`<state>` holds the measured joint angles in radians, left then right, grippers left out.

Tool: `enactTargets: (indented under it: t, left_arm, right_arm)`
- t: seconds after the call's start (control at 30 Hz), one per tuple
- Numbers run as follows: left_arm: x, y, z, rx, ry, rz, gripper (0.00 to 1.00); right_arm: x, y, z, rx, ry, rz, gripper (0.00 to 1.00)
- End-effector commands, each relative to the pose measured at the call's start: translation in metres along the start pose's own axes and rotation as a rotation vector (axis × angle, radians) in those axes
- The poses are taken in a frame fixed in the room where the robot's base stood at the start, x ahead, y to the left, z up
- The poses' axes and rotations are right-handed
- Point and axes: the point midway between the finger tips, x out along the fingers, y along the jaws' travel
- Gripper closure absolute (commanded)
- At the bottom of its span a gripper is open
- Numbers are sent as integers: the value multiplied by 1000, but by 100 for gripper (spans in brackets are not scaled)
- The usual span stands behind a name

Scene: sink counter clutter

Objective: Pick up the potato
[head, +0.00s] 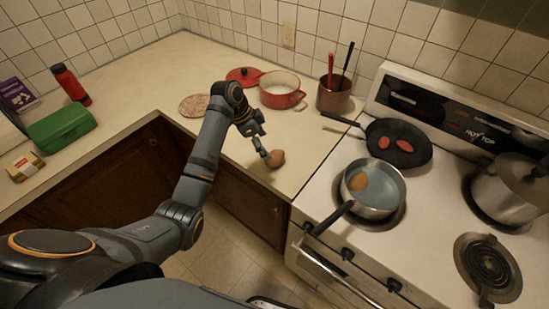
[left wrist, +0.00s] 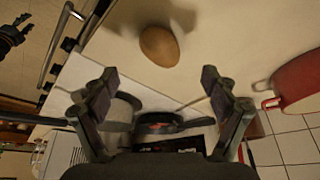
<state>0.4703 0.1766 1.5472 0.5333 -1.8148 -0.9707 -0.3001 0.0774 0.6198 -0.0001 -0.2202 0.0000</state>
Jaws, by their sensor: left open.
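The brown potato (head: 277,158) lies on the counter near its front edge, left of the stove. It also shows near the top middle of the left wrist view (left wrist: 159,46). My left gripper (head: 263,148) is open and empty, close to the potato in the head view. In the left wrist view its two fingertips (left wrist: 160,82) are spread apart, with the potato beyond the gap between them. Another brown, potato-like item (head: 358,181) lies in the saucepan (head: 384,196) on the stove. A dark claw-like shape, apparently my right gripper (left wrist: 12,32), shows small at the left wrist view's upper left.
A red pot (head: 281,91), its red lid (head: 243,75), a round board (head: 194,105) and a utensil crock (head: 334,94) stand behind. A frying pan (head: 408,153) and large pot (head: 505,190) are on the stove.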

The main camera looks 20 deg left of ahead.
Motion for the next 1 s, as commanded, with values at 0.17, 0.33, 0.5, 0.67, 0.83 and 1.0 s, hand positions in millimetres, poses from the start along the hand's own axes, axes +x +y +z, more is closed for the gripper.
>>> enactTargets:
  t: [0.17,0.33,0.5,0.67,0.83,1.0]
  left_arm:
    - [27,1,-1,-1,1,2,15]
    - [33,0,0,-1,-1,-2,15]
    - [53,3,-1,-3,-1,5,15]
    - [79,3,0,-2,0,2,15]
    - [85,2,2,-1,-1,-2,15]
    - [85,2,1,-1,-1,-2,24]
  right_arm:
    - [-8,2,-1,-1,0,2,60]
    - [-9,4,-1,-2,0,4,60]
    - [-26,6,-3,-2,1,5,60]
    - [-30,6,-3,-2,1,5,60]
    - [-29,6,-3,-2,1,5,60]
    - [-29,6,-3,-2,1,4,60]
